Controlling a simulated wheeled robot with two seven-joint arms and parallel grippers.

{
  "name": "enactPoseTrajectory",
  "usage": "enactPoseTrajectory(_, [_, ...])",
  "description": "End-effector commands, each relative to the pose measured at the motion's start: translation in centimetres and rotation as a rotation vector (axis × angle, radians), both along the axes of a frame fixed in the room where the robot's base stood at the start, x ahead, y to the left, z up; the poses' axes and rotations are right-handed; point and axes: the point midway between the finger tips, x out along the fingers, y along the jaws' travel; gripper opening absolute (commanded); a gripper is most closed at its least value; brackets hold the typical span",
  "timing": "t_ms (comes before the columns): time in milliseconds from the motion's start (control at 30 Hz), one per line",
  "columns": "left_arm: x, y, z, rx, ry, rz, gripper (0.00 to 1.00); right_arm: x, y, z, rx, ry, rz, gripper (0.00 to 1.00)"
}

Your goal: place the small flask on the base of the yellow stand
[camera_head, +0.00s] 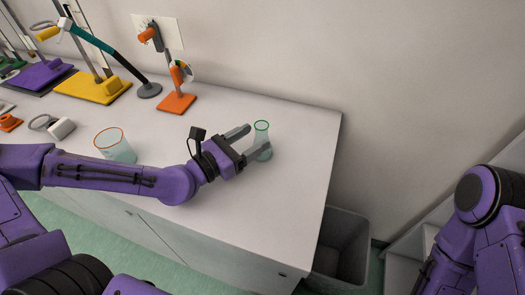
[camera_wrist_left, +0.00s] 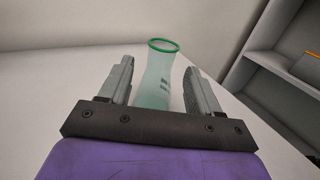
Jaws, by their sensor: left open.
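The small flask (camera_head: 262,139) is clear pale green glass with a green rim and stands upright near the right end of the bench. In the left wrist view the flask (camera_wrist_left: 158,82) stands between the two fingers. My left gripper (camera_head: 243,143) is open around the flask, with a finger on either side and no clear grip on it. The yellow stand (camera_head: 100,88) is at the back left of the bench, with a flat yellow base and an upright rod. Only my right arm shows at the right edge; its gripper is out of view.
A beaker with an orange rim (camera_head: 116,147) stands behind my left forearm. An orange stand (camera_head: 177,102), a dark lamp base (camera_head: 149,90) and a purple stand (camera_head: 40,76) line the back. A grey bin (camera_head: 343,245) is below the bench's right end.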

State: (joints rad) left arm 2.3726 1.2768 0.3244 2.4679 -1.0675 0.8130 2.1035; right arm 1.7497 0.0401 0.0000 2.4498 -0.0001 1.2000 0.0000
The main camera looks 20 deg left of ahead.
Motion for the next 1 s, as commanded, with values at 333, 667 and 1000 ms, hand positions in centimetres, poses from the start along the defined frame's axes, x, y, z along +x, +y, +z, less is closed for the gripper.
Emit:
enactPoseTrajectory(333, [3.6, -2.1, 0.1, 0.004, 0.002, -0.006, 0.63, 0.0, 0.0, 0.6, 0.000, 0.000, 0.000, 0.43])
enactPoseTrajectory(667, [4.8, -2.8, 0.1, -0.002, 0.000, -0.002, 0.63, 0.0, 0.0, 0.6, 0.000, 0.000, 0.000, 0.43])
enactPoseTrajectory(1000, [4.8, -2.8, 0.0, -0.002, 0.000, -0.002, 0.00, 0.0, 0.0, 0.6, 0.000, 0.000, 0.000, 0.43])
